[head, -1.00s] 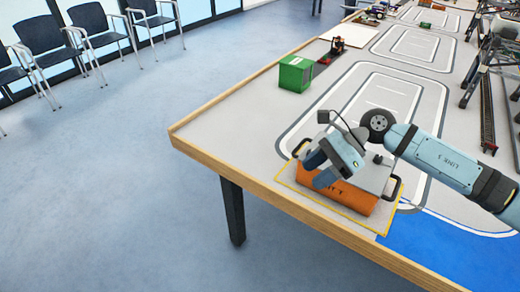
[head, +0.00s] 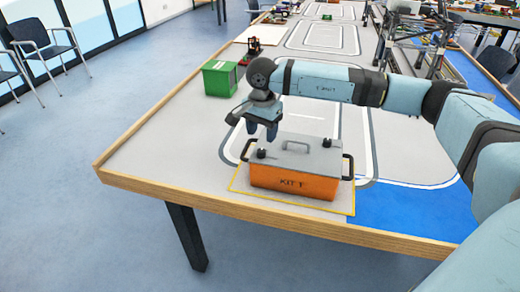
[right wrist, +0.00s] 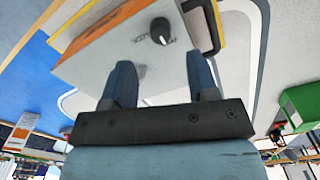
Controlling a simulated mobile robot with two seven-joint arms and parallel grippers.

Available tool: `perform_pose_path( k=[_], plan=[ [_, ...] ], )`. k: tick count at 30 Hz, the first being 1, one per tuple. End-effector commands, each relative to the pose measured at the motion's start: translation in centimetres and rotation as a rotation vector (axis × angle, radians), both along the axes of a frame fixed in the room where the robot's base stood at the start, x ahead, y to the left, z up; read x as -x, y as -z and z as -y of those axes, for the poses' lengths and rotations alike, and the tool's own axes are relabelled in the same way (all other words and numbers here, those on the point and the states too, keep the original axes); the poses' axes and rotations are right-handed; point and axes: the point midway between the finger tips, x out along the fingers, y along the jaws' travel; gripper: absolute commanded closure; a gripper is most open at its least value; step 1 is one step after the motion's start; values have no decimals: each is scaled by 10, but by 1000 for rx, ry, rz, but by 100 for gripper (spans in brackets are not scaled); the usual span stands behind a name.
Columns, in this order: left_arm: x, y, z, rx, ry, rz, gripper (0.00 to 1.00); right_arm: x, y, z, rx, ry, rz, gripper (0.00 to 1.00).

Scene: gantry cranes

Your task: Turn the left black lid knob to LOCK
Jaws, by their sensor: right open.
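The orange kit box (head: 292,184) with a grey lid (head: 300,152) stands at the table's near end. The left black lid knob (head: 261,153) is at the lid's left front; it also shows in the right wrist view (right wrist: 160,31) as a round black knob with a pale mark. Lettering beside it is too blurred to read. My right gripper (head: 263,136) is open and empty, fingers pointing down, above and behind the left knob. In the right wrist view the open fingers (right wrist: 162,78) are apart from the knob. My left gripper is out of view.
A second black knob (head: 327,143) sits at the lid's right. A black handle (head: 347,166) is on the box's right side, and a bar handle crosses the lid top. A green box (head: 220,78) stands behind to the left. The table's wooden edge (head: 150,184) is close.

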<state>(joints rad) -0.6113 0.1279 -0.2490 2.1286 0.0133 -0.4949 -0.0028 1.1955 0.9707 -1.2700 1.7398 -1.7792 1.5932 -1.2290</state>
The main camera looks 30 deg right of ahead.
Motion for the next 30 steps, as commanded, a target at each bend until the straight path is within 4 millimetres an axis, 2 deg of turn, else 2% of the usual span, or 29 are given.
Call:
perform_pose_path(
  k=[3, 9, 15, 22, 23, 28, 29, 30],
  plan=[
    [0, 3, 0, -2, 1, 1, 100, 0, 26, 0, 0, 0, -2, 46],
    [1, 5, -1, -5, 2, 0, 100, 0, 53, -1, -1, 0, -1, 46],
    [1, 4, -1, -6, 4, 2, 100, 0, 63, 0, 0, 0, 0, 46],
    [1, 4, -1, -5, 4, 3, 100, 0, 63, 0, -1, 0, 0, 46],
    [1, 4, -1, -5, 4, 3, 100, 0, 63, 0, -1, 0, 0, 51],
    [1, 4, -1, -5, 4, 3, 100, 0, 63, 0, -1, 0, 0, 90],
    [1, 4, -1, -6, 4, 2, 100, 0, 63, 0, -1, 0, 0, 96],
    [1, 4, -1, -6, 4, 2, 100, 0, 63, 0, -1, 0, 0, 96]
  ],
)
